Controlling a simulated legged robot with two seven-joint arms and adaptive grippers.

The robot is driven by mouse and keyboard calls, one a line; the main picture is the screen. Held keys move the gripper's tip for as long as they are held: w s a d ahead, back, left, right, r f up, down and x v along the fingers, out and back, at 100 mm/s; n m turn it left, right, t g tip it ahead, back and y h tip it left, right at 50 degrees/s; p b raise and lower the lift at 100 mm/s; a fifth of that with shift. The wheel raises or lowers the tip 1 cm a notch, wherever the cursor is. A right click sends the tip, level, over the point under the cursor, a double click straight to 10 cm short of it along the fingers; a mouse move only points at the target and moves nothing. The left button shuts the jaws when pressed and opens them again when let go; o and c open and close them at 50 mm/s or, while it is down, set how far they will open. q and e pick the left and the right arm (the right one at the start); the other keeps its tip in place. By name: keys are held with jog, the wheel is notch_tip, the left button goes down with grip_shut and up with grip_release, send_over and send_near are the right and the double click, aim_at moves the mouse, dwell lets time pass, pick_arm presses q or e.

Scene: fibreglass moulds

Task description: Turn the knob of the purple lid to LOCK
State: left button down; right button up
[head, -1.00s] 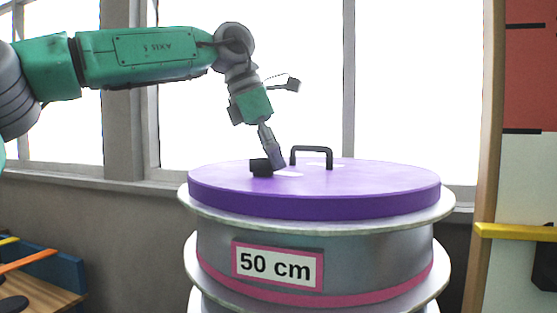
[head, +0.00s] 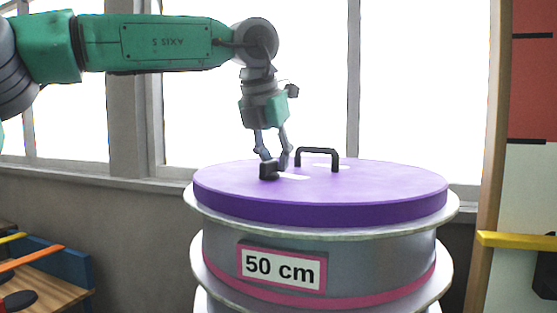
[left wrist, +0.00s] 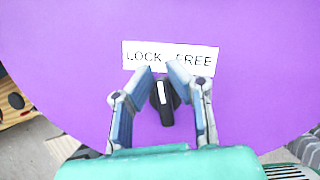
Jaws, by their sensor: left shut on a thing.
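The purple lid (head: 390,185) lies flat on a round grey drum. Its black knob (head: 266,172) stands near the lid's left front in the head view. My left gripper (head: 273,158) points down and is shut on the knob, one finger on each side. In the left wrist view the knob (left wrist: 167,114) sits between the fingers (left wrist: 163,74). Its white mark (left wrist: 162,92) points up and slightly left, towards the gap between LOCK and FREE on the white label (left wrist: 170,56). The fingertips cover part of the label's lower edge. My right gripper is in neither view.
A black bar handle (head: 318,150) rises from the lid, right of the knob. A "50 cm" plate (head: 281,268) is on the drum's front. A wooden table (head: 50,285) stands at the lower left, and a yellow bar (head: 515,240) at the right.

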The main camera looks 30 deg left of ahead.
pick_arm(q)
jog(key=n, duration=0.1)
jog(key=n+y, duration=0.1)
jog(key=n, duration=0.2)
jog(key=shift+s+a+f+g+y, duration=0.15)
jog(key=shift+a+f+g+y, duration=0.1)
jog(key=shift+a+g+y, duration=0.05)
jog(key=shift+s+n, duration=0.1)
jog(key=shift+n, duration=0.9)
jog(key=shift+y, duration=0.3)
jog(key=c, duration=1.6)
grip_release()
jog(key=shift+o, duration=0.2)
jog(key=shift+w, duration=0.2)
jog(key=shift+r, duration=0.1)
jog(key=v, duration=1.2)
jog(key=shift+w, duration=0.35)
